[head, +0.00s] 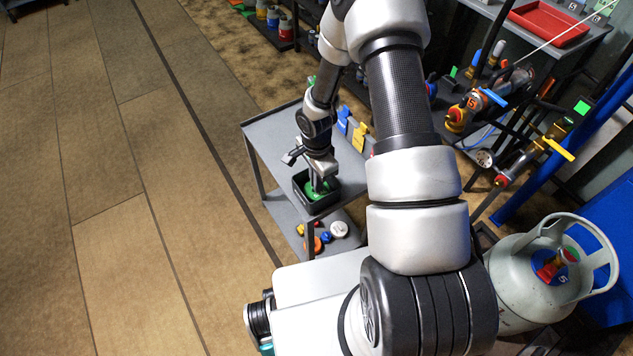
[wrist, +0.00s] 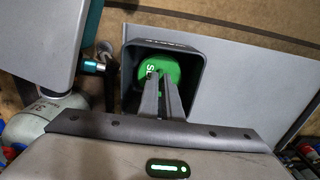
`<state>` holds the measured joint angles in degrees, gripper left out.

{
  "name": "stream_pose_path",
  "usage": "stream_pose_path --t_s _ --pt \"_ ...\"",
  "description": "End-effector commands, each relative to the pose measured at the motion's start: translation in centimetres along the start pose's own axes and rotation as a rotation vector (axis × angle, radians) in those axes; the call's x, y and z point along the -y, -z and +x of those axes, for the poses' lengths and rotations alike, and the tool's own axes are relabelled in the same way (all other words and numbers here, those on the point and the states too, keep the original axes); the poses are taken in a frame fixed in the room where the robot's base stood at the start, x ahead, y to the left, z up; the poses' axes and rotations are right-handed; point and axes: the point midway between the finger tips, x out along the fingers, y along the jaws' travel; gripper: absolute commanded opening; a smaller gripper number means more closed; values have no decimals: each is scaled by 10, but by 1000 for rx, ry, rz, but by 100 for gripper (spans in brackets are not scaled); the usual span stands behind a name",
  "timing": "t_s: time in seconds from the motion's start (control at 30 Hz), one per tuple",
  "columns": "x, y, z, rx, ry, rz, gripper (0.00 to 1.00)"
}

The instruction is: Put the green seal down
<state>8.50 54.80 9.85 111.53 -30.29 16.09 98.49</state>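The green seal (wrist: 160,70) is a round green disc with white lettering, inside a small black open box (wrist: 192,58). In the head view the seal (head: 318,191) shows as a green patch in the box (head: 302,184), on the grey cart's top near its front corner. My gripper (wrist: 160,82) reaches down into the box, its two fingers close together with a narrow gap. The fingertips look shut on the seal's middle and hide part of it. Whether the seal touches the box floor is hard to tell.
The grey cart's top (head: 277,138) is clear left of the box. Blue (head: 343,119) and yellow (head: 360,136) tags stand at its right side. Several coloured round parts lie on its lower shelf. A gas cylinder (head: 521,281) stands at lower right, and pipes with valves are at right.

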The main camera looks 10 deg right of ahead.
Motion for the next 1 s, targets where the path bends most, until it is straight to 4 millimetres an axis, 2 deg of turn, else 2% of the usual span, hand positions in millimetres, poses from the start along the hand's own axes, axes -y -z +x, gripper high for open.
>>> stream_pose_path --t_s 0.2,0.23,0.3,0.33,0.67,0.77,1.0 --pt "0 0 5 0 -1 1 0" --pt "0 0 3 0 -1 1 10" --pt "0 0 3 0 -1 1 22" --pt "0 0 3 0 -1 1 24" --pt "0 0 -2 1 -1 0 24" --pt "0 0 -11 0 0 1 24" --pt "1 0 -63 -1 3 1 24"
